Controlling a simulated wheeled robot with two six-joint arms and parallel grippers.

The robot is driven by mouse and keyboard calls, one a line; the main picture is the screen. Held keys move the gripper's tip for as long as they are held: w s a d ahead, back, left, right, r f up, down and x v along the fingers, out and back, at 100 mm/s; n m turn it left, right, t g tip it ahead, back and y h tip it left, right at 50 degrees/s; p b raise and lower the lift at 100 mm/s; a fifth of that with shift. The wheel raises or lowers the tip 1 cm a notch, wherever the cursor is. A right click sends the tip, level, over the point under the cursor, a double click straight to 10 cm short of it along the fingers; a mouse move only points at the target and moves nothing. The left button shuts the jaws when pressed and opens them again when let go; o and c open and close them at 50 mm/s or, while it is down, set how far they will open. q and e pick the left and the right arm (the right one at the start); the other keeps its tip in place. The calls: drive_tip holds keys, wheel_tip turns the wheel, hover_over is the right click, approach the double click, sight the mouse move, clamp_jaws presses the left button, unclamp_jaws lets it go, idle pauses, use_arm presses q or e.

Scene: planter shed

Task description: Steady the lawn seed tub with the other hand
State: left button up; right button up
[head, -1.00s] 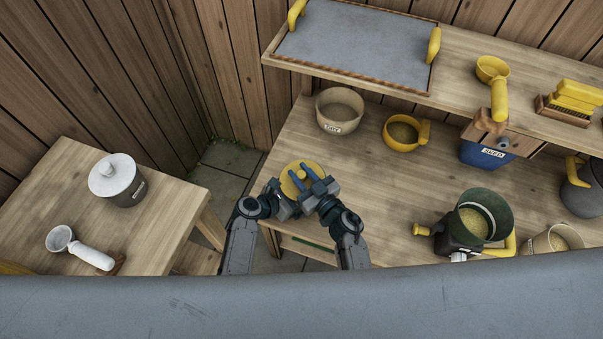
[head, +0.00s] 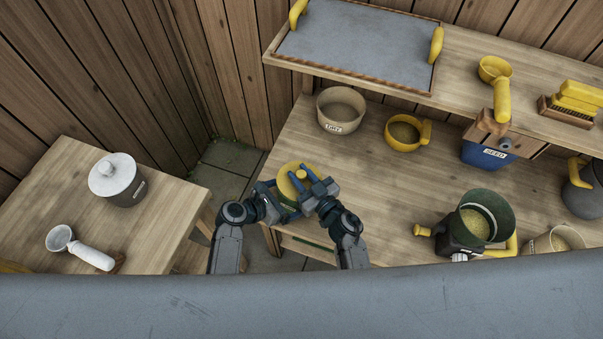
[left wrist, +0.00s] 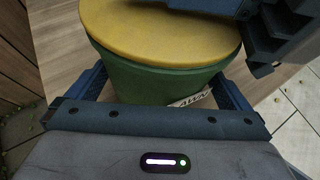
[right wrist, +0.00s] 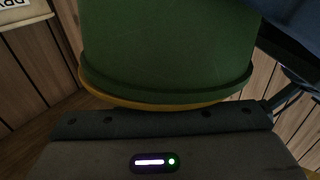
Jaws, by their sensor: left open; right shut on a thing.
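The lawn seed tub is green with a yellow lid (head: 290,182) and a lid knob. It is at the bench's near left corner; I cannot tell whether its base rests on the wood. In the left wrist view its green body (left wrist: 150,80) shows part of a label. My left gripper (head: 277,203) is open, with one finger on either side of the body; contact is unclear. My right gripper (head: 314,181) comes over the lid from the right, shut on the knob. The right wrist view shows the green body (right wrist: 165,45) and lid rim, with the grip hidden.
A beige labelled tub (head: 340,112), a yellow scoop cup (head: 403,133) and a blue seed box (head: 486,154) stand farther back on the bench. A dark green hopper (head: 487,213) stands to the right. The bench's middle is clear. A side table (head: 160,215) is at left.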

use_arm(q)
drive_tip(key=v, duration=0.7)
drive_tip(key=shift+s+r, duration=0.1)
drive_tip(key=shift+s, duration=0.1)
use_arm(e)
drive_tip(key=shift+d, duration=0.15)
drive_tip(key=o, duration=1)
drive_tip(key=shift+r, duration=0.1)
use_arm(q)
drive_tip(key=shift+f+b, duration=0.5)
use_arm(e)
drive_tip(key=v, duration=1)
drive_tip(key=shift+s+d, duration=0.25)
drive_tip(key=shift+s, duration=0.05)
